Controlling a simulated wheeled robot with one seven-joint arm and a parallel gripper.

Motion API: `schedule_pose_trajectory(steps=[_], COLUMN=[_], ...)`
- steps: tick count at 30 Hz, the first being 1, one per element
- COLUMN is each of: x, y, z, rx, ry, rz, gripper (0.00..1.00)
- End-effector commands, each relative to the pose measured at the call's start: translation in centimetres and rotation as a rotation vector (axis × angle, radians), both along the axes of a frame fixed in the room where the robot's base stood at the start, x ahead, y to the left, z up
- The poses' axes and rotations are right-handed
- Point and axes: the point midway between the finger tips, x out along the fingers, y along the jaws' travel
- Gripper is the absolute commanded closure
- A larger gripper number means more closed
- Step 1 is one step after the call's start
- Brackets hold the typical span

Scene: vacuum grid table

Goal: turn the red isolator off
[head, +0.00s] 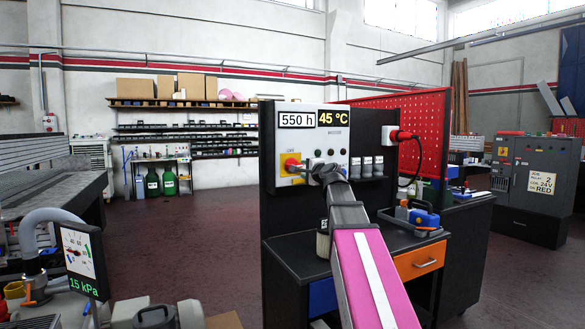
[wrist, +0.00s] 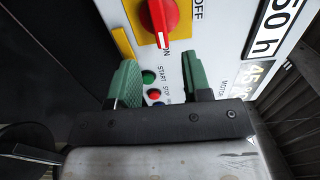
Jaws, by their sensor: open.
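The red isolator (head: 292,165) is a rotary knob on the left of a white control panel (head: 312,113), with yellow beside it. In the wrist view the red isolator (wrist: 170,18) is at the top, and its white pointer mark faces the ON label. The OFF label (wrist: 198,10) is to its right. My gripper (wrist: 160,74) is open, its two green fingers apart and nothing between them. The fingertips are just below the knob in the wrist view, apart from it. In the head view my gripper (head: 318,170) is at the panel, right of the knob, mostly hidden by my arm.
A green START button (wrist: 147,77) and a red STOP button (wrist: 154,93) show between the fingers.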

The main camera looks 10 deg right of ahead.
Motion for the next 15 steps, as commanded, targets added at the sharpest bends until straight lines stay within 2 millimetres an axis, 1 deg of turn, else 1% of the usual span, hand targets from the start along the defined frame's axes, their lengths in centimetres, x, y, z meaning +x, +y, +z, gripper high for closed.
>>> schedule_pose_trajectory(steps=[1, 5, 12, 15], x=[0.8, 2.6, 6.8, 8.2], y=[0.2, 0.8, 2.1, 2.6], z=[0.0, 0.0, 0.0, 0.0], rx=[-0.001, -0.002, -0.003, -0.003], ry=[0.001, 0.002, 0.002, 0.001], rz=[0.001, 0.002, 0.002, 0.001], gripper=[0.55, 0.55, 0.55, 0.55])
